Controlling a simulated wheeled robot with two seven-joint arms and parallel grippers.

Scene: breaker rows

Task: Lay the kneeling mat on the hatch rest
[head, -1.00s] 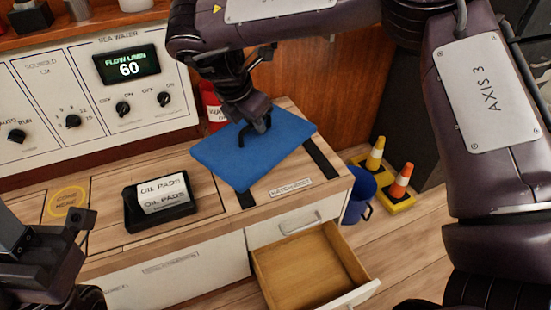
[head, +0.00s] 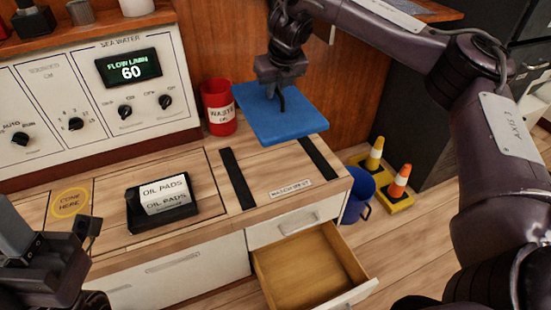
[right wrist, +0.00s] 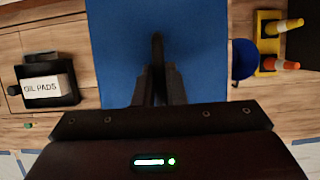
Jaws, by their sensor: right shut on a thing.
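The blue kneeling mat (head: 285,118) hangs from my right gripper (head: 281,88), which is shut on the dark handle on its top. In the right wrist view the mat (right wrist: 112,50) spreads below the fingers (right wrist: 157,88). The mat appears raised above the back of the hatch rest (head: 275,172), a wooden counter top with two black strips and a label at its front edge. Both strips show in front of the mat; their far ends are near or behind it. My left gripper (head: 88,228) is at the lower left, away from the mat; its jaw opening is unclear.
A black box of oil pads (head: 165,202) stands left of the rest. A red waste bin (head: 218,108) stands behind, close to the mat's left edge. An open, empty drawer (head: 305,278) juts out below. A blue bucket (head: 357,195) and small cones (head: 398,185) stand right.

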